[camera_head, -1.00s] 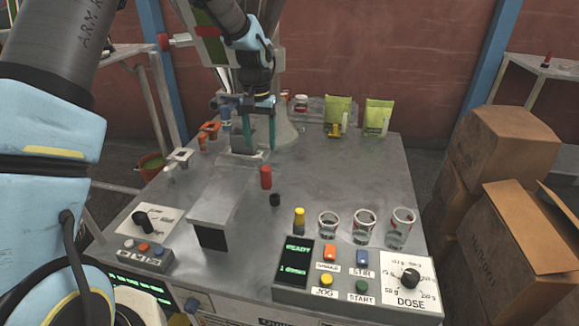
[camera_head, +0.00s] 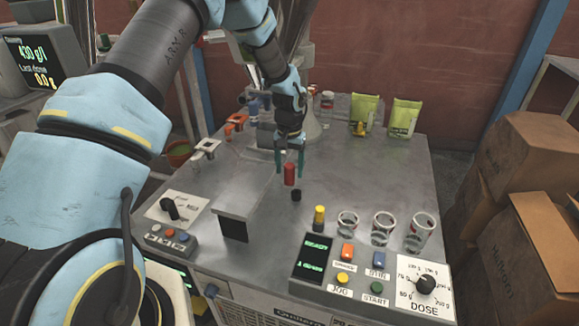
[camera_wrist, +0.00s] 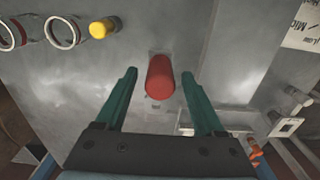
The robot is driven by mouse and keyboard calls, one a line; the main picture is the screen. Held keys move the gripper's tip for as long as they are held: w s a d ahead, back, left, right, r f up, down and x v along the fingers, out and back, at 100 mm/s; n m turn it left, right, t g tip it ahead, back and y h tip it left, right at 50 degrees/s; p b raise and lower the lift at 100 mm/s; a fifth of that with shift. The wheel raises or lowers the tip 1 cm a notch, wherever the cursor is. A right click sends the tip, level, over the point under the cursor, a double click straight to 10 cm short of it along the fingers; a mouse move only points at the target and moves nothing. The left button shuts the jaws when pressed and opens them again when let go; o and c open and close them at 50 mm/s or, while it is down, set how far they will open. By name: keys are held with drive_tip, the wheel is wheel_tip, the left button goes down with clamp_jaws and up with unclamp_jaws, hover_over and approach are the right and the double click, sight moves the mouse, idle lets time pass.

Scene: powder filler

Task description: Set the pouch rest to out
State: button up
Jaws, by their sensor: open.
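A red upright handle (camera_head: 289,175) stands on the grey machine top, with a small black knob (camera_head: 296,194) just in front of it. Which part is the pouch rest is not labelled; the raised grey block (camera_head: 243,200) lies left of the handle. My gripper (camera_head: 289,168) is open, pointing down, with a teal finger to each side of the red handle. In the wrist view the handle (camera_wrist: 160,78) shows between the fingertips (camera_wrist: 159,75), with gaps on both sides. I cannot tell how far down the fingers reach along it.
A yellow-topped bottle (camera_head: 319,217) and glass jars (camera_head: 383,226) stand to the front right, behind the control panel (camera_head: 325,268). Green pouches (camera_head: 364,110) stand at the back. Orange and white brackets (camera_head: 205,147) are at the left edge. Boxes (camera_head: 530,160) stand right of the machine.

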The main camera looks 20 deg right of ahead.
drive_tip(key=shift+c, duration=0.2)
clamp_jaws()
idle(0.3)
idle(0.8)
